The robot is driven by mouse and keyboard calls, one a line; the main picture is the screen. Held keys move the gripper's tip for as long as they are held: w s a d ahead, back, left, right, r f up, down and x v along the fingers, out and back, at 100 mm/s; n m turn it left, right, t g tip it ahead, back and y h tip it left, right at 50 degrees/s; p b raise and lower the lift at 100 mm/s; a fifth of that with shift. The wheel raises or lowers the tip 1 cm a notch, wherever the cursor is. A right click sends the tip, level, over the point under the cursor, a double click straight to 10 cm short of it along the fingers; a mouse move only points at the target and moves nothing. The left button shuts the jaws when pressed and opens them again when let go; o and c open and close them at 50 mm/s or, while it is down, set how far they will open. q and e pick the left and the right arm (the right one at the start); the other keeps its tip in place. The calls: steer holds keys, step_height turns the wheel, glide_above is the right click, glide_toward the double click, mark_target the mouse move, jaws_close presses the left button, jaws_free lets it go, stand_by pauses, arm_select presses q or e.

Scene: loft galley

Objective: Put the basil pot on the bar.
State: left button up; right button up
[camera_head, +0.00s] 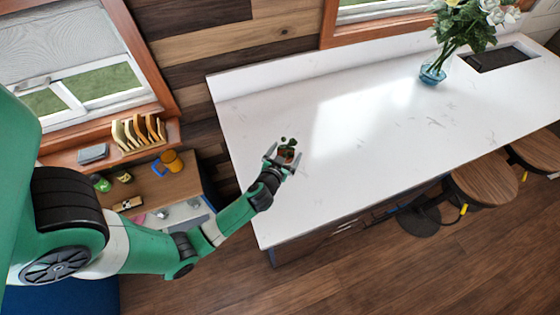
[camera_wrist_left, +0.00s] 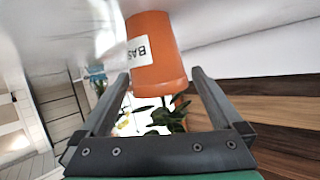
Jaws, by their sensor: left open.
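The basil pot (camera_head: 286,155) is a small orange-brown pot with green leaves, at the near left part of the white bar top (camera_head: 370,125). In the left wrist view the orange pot (camera_wrist_left: 158,48) appears upside down, with a white label reading "BAS". My right gripper is not in view.
A blue glass vase (camera_head: 433,74) of white flowers stands at the bar's far right, by a dark sink (camera_head: 497,59). Wooden stools (camera_head: 484,181) line the bar's front. The bar's middle is clear.

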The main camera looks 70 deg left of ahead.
arm_select(q)
steer(key=v, duration=0.9)
steer(key=shift+s+d, duration=0.15)
steer(key=w+d+r+m+t+h, duration=0.1)
steer(key=w+d+r+t, duration=0.2)
steer(key=w+r, duration=0.55)
steer(key=w+d+r+m+t+h, duration=0.1)
steer(key=w+d+r+t, duration=0.25)
steer(key=r, duration=0.95)
steer(key=w+d+r+t+h, duration=0.25)
steer(key=w+r+t, duration=0.2)
steer(key=r, duration=0.65)
steer(key=s+d+r+m+t+h, duration=0.2)
steer(key=d+r, duration=0.1)
steer(key=r, duration=0.6)
steer(key=s+d+r+m+t+h, duration=0.3)
steer(key=d+r, duration=0.1)
steer(key=r, duration=0.5)
steer(key=s+d+r+m+t+h, duration=0.2)
steer(key=s+d+r+h, duration=0.1)
steer(key=r, duration=0.6)
steer(key=shift+s+d+r+t, duration=0.2)
steer(key=shift+d+t, duration=0.1)
steer(key=shift+d, duration=0.3)
